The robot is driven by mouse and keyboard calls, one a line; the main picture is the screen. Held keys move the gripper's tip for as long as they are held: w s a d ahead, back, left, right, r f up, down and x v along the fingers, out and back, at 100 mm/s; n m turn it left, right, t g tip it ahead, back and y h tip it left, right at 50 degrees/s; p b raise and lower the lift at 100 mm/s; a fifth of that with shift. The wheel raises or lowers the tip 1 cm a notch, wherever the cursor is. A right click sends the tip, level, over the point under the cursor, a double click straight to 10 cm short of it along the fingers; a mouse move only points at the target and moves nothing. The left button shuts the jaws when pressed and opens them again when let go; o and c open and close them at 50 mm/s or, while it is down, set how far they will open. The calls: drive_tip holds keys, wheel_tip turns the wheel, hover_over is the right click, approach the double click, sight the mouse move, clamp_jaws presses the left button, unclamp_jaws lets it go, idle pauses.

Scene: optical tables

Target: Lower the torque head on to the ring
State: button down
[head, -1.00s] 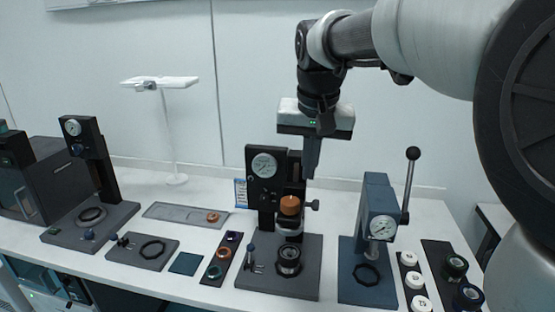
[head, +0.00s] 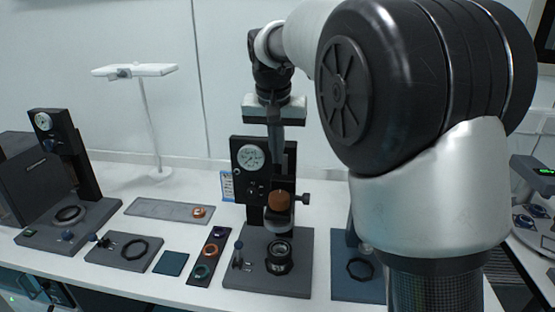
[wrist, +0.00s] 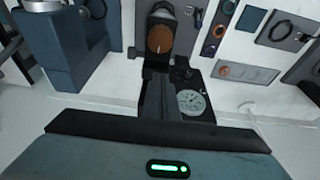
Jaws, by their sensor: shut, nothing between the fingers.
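The torque head (head: 279,202), with an orange-brown cap, sits on the dark upright stand (head: 250,180) with a round dial. Under it, apart from it, the black ring (head: 280,257) stands on the stand's grey base. A gap shows between the head and the ring. My gripper (head: 275,150) is shut and empty, fingers pointing down by the top of the stand, above the head. In the wrist view the shut fingers (wrist: 158,80) end just short of the orange cap (wrist: 160,38); I cannot tell if they touch the stand. The ring is not clear there.
A side knob (head: 303,199) sticks out right of the stand. A strip of coloured rings (head: 207,252) lies to its left. A blue press (wrist: 70,45) shows in the wrist view; my arm hides most of it in the head view. A grey tray (head: 165,210) lies behind.

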approach(279, 187)
wheel_tip(279, 187, down, 6)
drive_tip(key=shift+s+d+r, duration=0.1)
drive_tip(key=shift+r, duration=0.05)
drive_tip(key=shift+f, duration=0.75)
drive_tip(key=shift+f, duration=0.1)
wheel_tip(279, 187, down, 11)
drive_tip(key=b, duration=0.6)
drive_tip(key=shift+s+r, duration=0.1)
drive_tip(key=shift+r, duration=0.15)
